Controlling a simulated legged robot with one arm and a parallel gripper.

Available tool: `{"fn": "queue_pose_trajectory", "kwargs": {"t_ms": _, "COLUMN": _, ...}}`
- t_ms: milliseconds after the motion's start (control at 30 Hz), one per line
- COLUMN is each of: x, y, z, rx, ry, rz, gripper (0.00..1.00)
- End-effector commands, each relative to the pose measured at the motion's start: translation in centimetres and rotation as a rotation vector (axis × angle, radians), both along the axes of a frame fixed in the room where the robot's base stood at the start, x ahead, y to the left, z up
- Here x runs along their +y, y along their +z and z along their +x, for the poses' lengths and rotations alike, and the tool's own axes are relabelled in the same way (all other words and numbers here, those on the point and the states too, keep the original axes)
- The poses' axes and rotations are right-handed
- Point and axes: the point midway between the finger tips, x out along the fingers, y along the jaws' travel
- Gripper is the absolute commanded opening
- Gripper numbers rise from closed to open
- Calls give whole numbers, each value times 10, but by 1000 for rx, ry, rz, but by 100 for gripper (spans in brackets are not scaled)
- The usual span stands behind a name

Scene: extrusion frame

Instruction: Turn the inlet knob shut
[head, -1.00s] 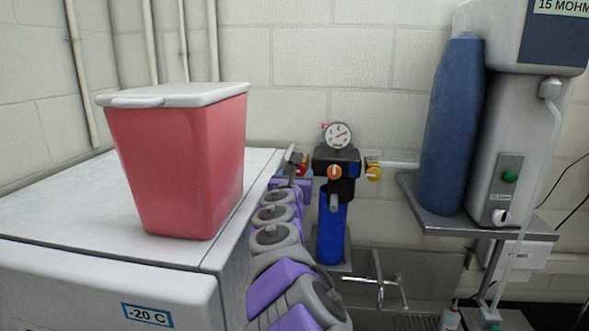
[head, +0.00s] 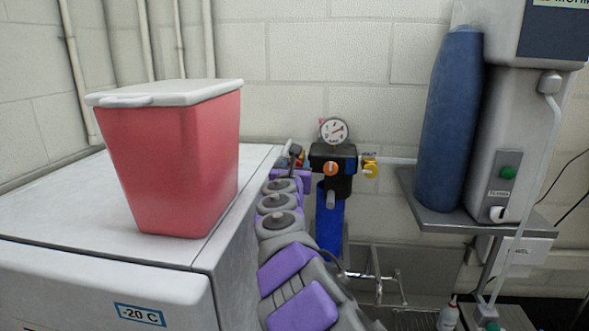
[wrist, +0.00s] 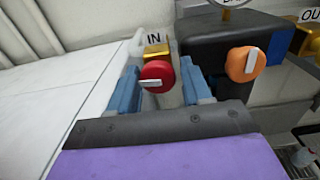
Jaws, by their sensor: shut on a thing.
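The inlet knob (wrist: 157,76) is red with a white bar and sits below an "IN" label on a brass fitting (wrist: 155,50). In the wrist view its white bar lies nearly level, pointing left. My gripper (wrist: 160,85) has its blue fingers on either side of the red knob and is shut on it. In the head view my gripper (head: 297,160) is at the left side of the filter head (head: 333,155), where my arm largely hides the knob.
An orange knob (head: 331,169) is on the filter head's front, below a round gauge (head: 333,131). A yellow outlet knob (head: 370,167) is at the right. A blue filter housing (head: 330,225) hangs below. A red bin (head: 175,165) stands on the freezer (head: 60,200) at the left.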

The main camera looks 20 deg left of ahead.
Motion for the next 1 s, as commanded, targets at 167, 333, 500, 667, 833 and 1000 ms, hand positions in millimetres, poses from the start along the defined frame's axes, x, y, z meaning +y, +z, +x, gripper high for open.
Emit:
{"fn": "queue_pose_trajectory", "kwargs": {"t_ms": 167, "x": 0, "y": -3, "z": 3, "rx": 2, "ry": -11, "rz": -3, "gripper": 22}}
{"fn": "queue_pose_trajectory", "kwargs": {"t_ms": 333, "x": 0, "y": -4, "z": 4, "rx": 5, "ry": -8, "rz": -1, "gripper": 12}}
{"fn": "queue_pose_trajectory", "kwargs": {"t_ms": 500, "x": 1, "y": -5, "z": 4, "rx": 9, "ry": -8, "rz": 16, "gripper": 12}}
{"fn": "queue_pose_trajectory", "kwargs": {"t_ms": 667, "x": 2, "y": -6, "z": 5, "rx": 24, "ry": -8, "rz": 73, "gripper": 12}}
{"fn": "queue_pose_trajectory", "kwargs": {"t_ms": 833, "x": 2, "y": -7, "z": 5, "rx": 51, "ry": -8, "rz": 185, "gripper": 12}}
{"fn": "queue_pose_trajectory", "kwargs": {"t_ms": 1000, "x": 3, "y": -7, "z": 4, "rx": 87, "ry": -6, "rz": 334, "gripper": 12}}
